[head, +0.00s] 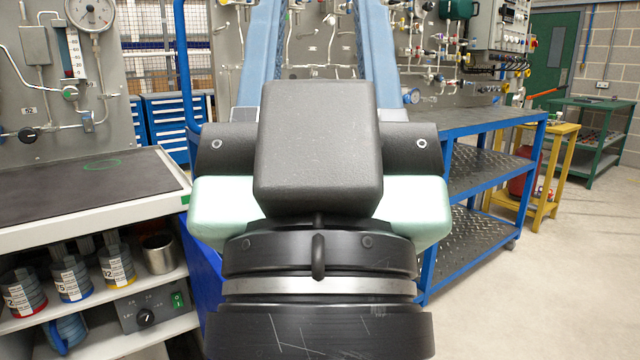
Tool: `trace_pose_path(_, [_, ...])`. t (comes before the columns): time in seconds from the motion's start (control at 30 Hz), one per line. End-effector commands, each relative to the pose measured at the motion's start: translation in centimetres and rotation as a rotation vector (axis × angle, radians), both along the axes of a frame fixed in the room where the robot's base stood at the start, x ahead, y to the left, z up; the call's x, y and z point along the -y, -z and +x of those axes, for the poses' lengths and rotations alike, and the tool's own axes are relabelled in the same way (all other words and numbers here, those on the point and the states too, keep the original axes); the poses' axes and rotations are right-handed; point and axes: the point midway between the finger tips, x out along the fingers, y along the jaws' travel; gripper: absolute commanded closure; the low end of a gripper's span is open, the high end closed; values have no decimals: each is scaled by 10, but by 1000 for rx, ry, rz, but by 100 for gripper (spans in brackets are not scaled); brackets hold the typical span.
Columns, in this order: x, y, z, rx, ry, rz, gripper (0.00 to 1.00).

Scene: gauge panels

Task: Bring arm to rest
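My gripper (317,45) fills the middle of the head view, seen from behind and close up. It has a black block in front, pale green sides and dark ringed wrist parts below. Two light blue fingers stretch up and away from it, set wide apart. Their tips run out at the top of the frame. I see nothing held between them, only the panel behind. The lower arm is cut off by the bottom edge.
A dark-topped bench (85,185) with cans on its shelf stands close at left. A blue shelf rack (485,160) stands at right, with a yellow stand (545,170) beyond. Gauge panels (38,70) stand at the back. Floor (560,290) is clear at lower right.

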Motion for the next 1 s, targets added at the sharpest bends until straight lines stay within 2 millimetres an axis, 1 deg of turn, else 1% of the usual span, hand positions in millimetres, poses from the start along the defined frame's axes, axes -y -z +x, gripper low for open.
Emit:
trace_pose_path(0.03, [0, -32, 0, 0, -1, 1, 55])
trace_pose_path(0.8, [0, -269, 1, -4, -6, 3, 55])
trace_pose_path(0.9, [0, -297, 1, -4, -6, 2, 55])
trace_pose_path(1.0, [-1, -318, 1, -4, -6, 2, 55])
